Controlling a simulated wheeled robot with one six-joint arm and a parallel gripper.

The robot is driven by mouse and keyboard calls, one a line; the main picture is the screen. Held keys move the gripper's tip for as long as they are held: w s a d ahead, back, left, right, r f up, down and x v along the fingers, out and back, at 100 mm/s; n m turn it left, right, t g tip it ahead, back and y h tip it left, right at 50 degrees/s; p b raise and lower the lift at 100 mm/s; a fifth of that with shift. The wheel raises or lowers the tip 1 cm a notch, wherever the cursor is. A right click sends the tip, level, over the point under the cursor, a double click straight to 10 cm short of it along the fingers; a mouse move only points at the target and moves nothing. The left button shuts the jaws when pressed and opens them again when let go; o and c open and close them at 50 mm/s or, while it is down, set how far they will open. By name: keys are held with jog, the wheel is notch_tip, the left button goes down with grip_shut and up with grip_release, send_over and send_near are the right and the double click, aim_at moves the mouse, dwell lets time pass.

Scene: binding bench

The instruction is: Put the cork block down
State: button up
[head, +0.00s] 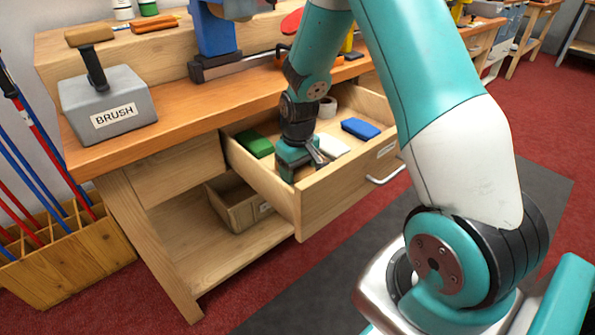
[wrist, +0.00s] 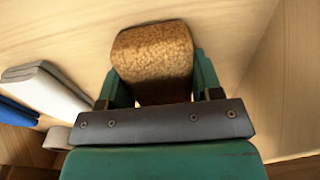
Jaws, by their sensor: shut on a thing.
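The cork block (wrist: 153,58), speckled brown, is between the two green fingers of my gripper (wrist: 158,78) in the wrist view. My gripper is shut on it. In the head view my gripper (head: 303,163) reaches down into the open drawer (head: 345,188), near its front left part. The block is mostly hidden there by the gripper. Pale wood of the drawer shows around the block in the wrist view. I cannot tell whether the block touches the drawer floor.
The drawer also holds a green block (head: 254,143), a white block (head: 334,145), a blue block (head: 360,128) and a pale roll (head: 327,107). Drawer walls stand close around my gripper. A grey block labelled BRUSH (head: 108,104) sits on the bench top (head: 190,107).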

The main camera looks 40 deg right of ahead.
jog(key=shift+s+f+b, duration=0.15)
jog(key=shift+f+b, duration=0.15)
jog(key=shift+f, duration=0.35)
jog(key=o, duration=1)
jog(key=shift+f, duration=0.1)
jog(key=shift+a, duration=0.1)
notch_tip(320, 180, up, 13)
jog(key=p, duration=0.4)
jog(key=s+a+r+n+y, duration=0.1)
jog(key=s+a+r+n, duration=0.1)
jog(key=s+a+r, duration=0.3)
jog(key=s+a+r+n+y, duration=0.15)
jog(key=a+r, duration=0.25)
jog(key=a, duration=0.4)
jog(key=s+a+r+n, duration=0.1)
jog(key=s+a, duration=0.2)
jog(key=s, duration=0.2)
jog(key=s+a+r+n+y, duration=0.1)
jog(key=s+a+r, duration=0.1)
jog(key=s, duration=0.3)
jog(key=s+a+r+n, duration=0.1)
jog(key=s+a, duration=0.3)
jog(key=shift+s+r+y, duration=0.2)
jog(key=shift+s+y, duration=0.15)
jog(key=shift+s, duration=0.05)
jog(key=shift+d, duration=0.1)
